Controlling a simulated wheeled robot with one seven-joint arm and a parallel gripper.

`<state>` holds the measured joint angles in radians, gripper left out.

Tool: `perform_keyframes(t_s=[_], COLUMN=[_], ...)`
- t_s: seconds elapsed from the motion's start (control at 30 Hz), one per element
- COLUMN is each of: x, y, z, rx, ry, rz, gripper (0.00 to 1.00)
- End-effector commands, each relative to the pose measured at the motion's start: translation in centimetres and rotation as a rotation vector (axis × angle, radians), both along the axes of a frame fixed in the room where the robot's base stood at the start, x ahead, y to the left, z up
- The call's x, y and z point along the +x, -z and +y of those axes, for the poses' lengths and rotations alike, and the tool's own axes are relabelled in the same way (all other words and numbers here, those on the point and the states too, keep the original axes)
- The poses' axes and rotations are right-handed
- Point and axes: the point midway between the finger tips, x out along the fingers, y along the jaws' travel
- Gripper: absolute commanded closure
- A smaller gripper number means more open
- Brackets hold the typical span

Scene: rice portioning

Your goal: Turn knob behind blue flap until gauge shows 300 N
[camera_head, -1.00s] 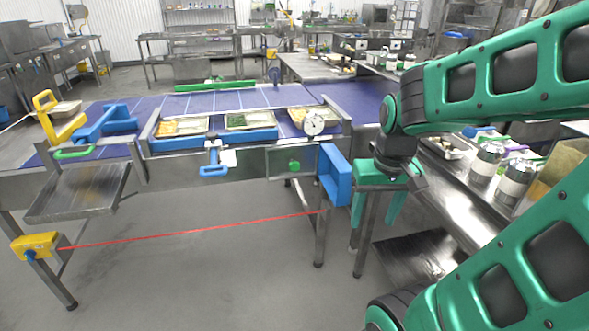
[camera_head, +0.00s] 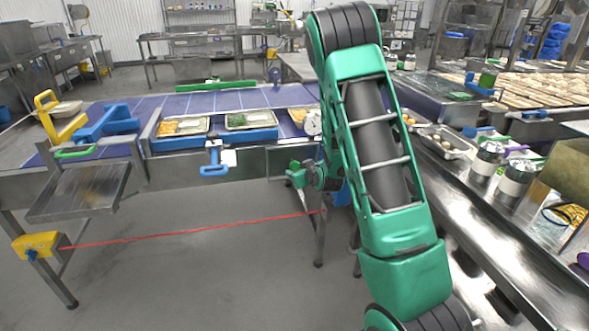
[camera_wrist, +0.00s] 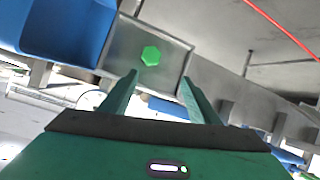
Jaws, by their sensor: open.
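The green hexagonal knob (camera_wrist: 150,56) sits on a grey metal panel (camera_wrist: 128,40) in the wrist view. My gripper (camera_wrist: 158,82) is open, its two fingers pointing toward the knob and apart from it, with nothing between them. The blue flap (camera_wrist: 68,28) stands swung aside at the left of the panel in the wrist view. In the head view my arm hides most of the flap; a bit of blue (camera_head: 341,194) shows beside it. The white gauge (camera_head: 312,123) is partly covered by my arm, and its reading is too small to tell.
Food trays (camera_head: 250,119) sit on the blue conveyor. A blue-handled lever (camera_head: 213,160) hangs on its front, left of the knob panel. A red cord (camera_head: 190,231) runs low across the front from a yellow box (camera_head: 38,245). The floor in front is clear.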

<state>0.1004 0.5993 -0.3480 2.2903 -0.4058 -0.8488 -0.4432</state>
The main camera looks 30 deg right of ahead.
Motion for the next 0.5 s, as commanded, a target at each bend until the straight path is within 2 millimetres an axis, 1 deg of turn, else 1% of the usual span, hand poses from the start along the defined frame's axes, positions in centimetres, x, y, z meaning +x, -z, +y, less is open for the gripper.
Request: perform_keyframes(t_s=[0.03,0.1,0.2,0.33,0.5], x=[0.7,1.7,2.7,3.0,2.5], y=[1.4,2.4,3.8,5.3,6.5], z=[-0.1,-0.2,-0.5,-0.8,-1.5], rx=[-0.019,-0.047,-0.088,-0.136,-0.179], ry=[-0.002,0.0,0.009,0.027,0.054], rz=[-0.034,-0.1,-0.19,-0.29,-0.376], gripper=[0.45,0.45,0.45,0.45,0.45])
